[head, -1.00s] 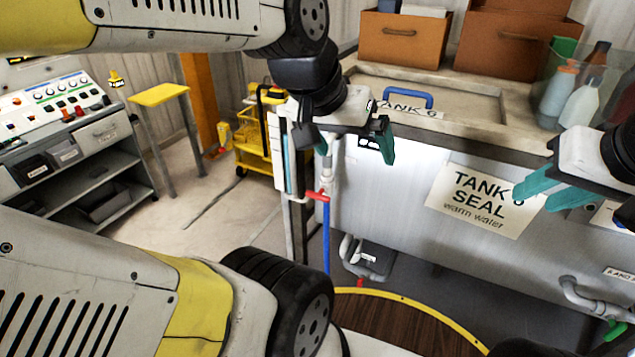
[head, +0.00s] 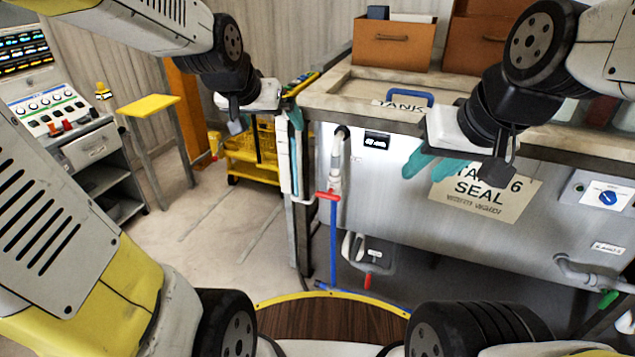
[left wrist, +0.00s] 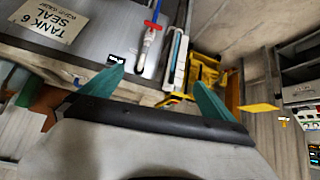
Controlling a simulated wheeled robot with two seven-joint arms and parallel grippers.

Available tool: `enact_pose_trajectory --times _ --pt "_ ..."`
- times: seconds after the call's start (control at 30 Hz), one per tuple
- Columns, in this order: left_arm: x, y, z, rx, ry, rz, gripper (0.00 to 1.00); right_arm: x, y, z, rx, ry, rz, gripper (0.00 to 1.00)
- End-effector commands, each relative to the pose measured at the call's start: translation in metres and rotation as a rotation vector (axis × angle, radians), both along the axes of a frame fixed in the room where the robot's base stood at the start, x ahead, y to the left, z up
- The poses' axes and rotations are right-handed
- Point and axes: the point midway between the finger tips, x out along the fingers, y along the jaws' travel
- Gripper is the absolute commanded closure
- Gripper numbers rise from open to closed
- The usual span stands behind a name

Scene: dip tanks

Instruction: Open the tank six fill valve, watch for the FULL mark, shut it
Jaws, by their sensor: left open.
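The grey tank six (head: 400,220) carries a "TANK 6 SEAL" sign (head: 515,200), partly covered by my right gripper. A red valve handle (head: 328,196) lies crosswise on a pale pipe at the tank's left end, above a blue pipe. The red handle also shows in the left wrist view (left wrist: 153,26). A tall white-and-teal strip (left wrist: 177,55) stands beside it; I can read no FULL mark. My left gripper (head: 266,122) is open and empty, above and left of the handle, not touching it. My right gripper (head: 434,166) has its fingers apart, empty, before the tank front.
A lower red handle (head: 367,281) and a green handle (head: 608,299) are under the tank. A blue dial (head: 608,198) is at the right. A yellow cart (head: 250,150), a yellow-topped stand (head: 148,104) and a control desk (head: 60,120) are at the left. Floor between them is clear.

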Motion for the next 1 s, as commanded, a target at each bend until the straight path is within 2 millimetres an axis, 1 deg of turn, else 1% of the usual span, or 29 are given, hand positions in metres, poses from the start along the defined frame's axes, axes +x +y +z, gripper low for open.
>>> enact_pose_trajectory --times 0.03,0.17,0.27,0.3,0.37,0.4,0.47,0.5,0.57,0.6,0.67,0.7,0.77,0.8,0.87,0.9,0.97,1.0 --pt "0.013 -0.001 -0.005 0.006 -0.008 -0.006 0.0 0.0 0.0 0.0 0.0 0.0 0.0 0.64" --pt "0.053 -0.005 -0.016 0.022 -0.056 -0.024 0.0 0.0 0.0 0.0 0.0 0.0 0.0 0.64" --pt "0.093 -0.011 -0.032 0.034 -0.106 -0.045 0.0 0.0 0.0 0.0 0.0 0.0 0.0 0.64" --pt "0.111 -0.013 -0.041 0.037 -0.129 -0.055 0.0 0.0 0.0 0.0 0.0 0.0 0.0 0.64" --pt "0.137 -0.018 -0.056 0.044 -0.165 -0.07 0.0 0.0 0.0 0.0 0.0 0.0 0.0 0.64" --pt "0.154 -0.021 -0.067 0.045 -0.191 -0.081 0.0 0.0 0.0 0.0 0.0 0.0 0.0 0.64" --pt "0.177 -0.027 -0.084 0.045 -0.231 -0.096 0.0 0.0 0.0 0.0 0.0 0.0 0.0 0.64" --pt "0.192 -0.031 -0.096 0.046 -0.257 -0.108 0.0 0.0 0.0 0.0 0.0 0.0 0.0 0.64" --pt "0.212 -0.037 -0.116 0.042 -0.295 -0.122 0.0 0.0 0.0 0.0 0.0 0.0 0.0 0.64" --pt "0.223 -0.042 -0.13 0.039 -0.321 -0.132 0.0 0.0 0.0 0.0 0.0 0.0 0.0 0.64" --pt "0.239 -0.049 -0.152 0.033 -0.359 -0.146 0.0 0.0 0.0 0.0 0.0 0.0 0.0 0.64" --pt "0.248 -0.053 -0.167 0.027 -0.385 -0.154 0.0 0.0 0.0 0.0 0.0 0.0 0.0 0.64" --pt "0.26 -0.06 -0.19 0.017 -0.424 -0.164 0.0 0.0 0.0 0.0 0.0 0.0 0.0 0.64" --pt "0.266 -0.064 -0.207 0.009 -0.449 -0.169 0.0 0.0 0.0 0.0 0.0 0.0 0.0 0.64" --pt "0.273 -0.071 -0.232 -0.004 -0.488 -0.177 0.0 0.0 0.0 0.0 0.0 0.0 0.0 0.64" --pt "0.276 -0.076 -0.248 -0.013 -0.515 -0.18 0.0 0.0 0.0 0.0 0.0 0.0 0.0 0.64" --pt "0.278 -0.082 -0.273 -0.031 -0.554 -0.183 0.0 0.0 0.0 0.0 0.0 0.0 0.0 0.64" --pt "0.278 -0.086 -0.291 -0.042 -0.579 -0.184 0.0 0.0 0.0 0.0 0.0 0.0 0.0 0.64"
